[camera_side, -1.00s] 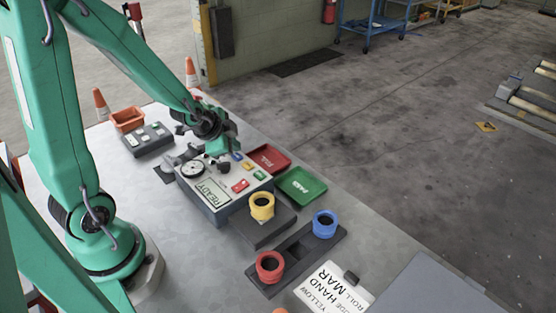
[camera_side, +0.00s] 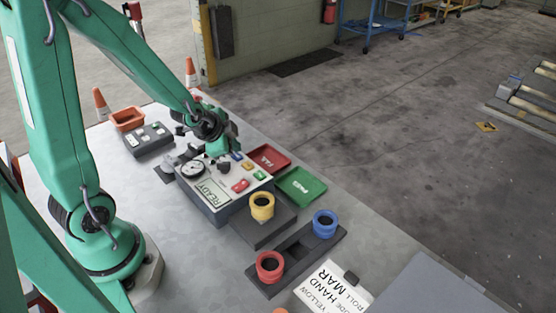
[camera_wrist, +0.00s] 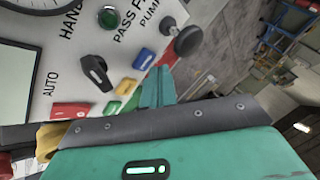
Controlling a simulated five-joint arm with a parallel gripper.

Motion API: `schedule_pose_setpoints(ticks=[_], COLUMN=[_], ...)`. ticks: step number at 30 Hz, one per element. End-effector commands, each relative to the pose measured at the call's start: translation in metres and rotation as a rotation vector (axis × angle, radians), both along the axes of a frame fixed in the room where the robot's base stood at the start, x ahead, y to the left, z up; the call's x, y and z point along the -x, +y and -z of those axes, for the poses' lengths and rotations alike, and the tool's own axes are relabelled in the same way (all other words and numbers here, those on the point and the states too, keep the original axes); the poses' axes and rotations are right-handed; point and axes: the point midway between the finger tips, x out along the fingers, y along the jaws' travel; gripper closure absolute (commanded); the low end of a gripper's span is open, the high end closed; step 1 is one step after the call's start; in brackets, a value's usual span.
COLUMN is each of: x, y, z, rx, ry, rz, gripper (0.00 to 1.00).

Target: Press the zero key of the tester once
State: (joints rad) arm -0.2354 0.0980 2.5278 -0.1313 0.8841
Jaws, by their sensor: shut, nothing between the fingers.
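The tester (camera_side: 222,205) is a grey box on the table with a dial, a READY display and coloured keys. Its panel (camera_wrist: 62,75) fills the left of the wrist view, with a black selector knob, a green lamp and the words AUTO, HAND, PASS and PUMP. A blue key (camera_wrist: 144,58), a yellow key (camera_wrist: 127,85) and a red key (camera_wrist: 71,110) show there. I cannot read which one is the zero key. My gripper (camera_wrist: 157,88) is shut and empty, its tip beside the blue and yellow keys. In the side view my gripper (camera_side: 220,147) is over the panel's far part; contact cannot be told.
A red tray (camera_side: 268,158) and a green tray (camera_side: 301,186) lie right of the tester. A control box (camera_side: 149,140) and orange bin (camera_side: 127,119) are at the back left.

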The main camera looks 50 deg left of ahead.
Motion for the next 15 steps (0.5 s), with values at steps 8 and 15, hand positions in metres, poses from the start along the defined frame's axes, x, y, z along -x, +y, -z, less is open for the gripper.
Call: schedule_pose_setpoints(ticks=[8,15], x=[0.0,-0.0001], y=[-0.0018,-0.0019], z=[0.0065,0.0065], rx=[0.002,0.003], ry=[0.001,0.0], rz=[0.002,0.002], gripper=[1.0,1.0])
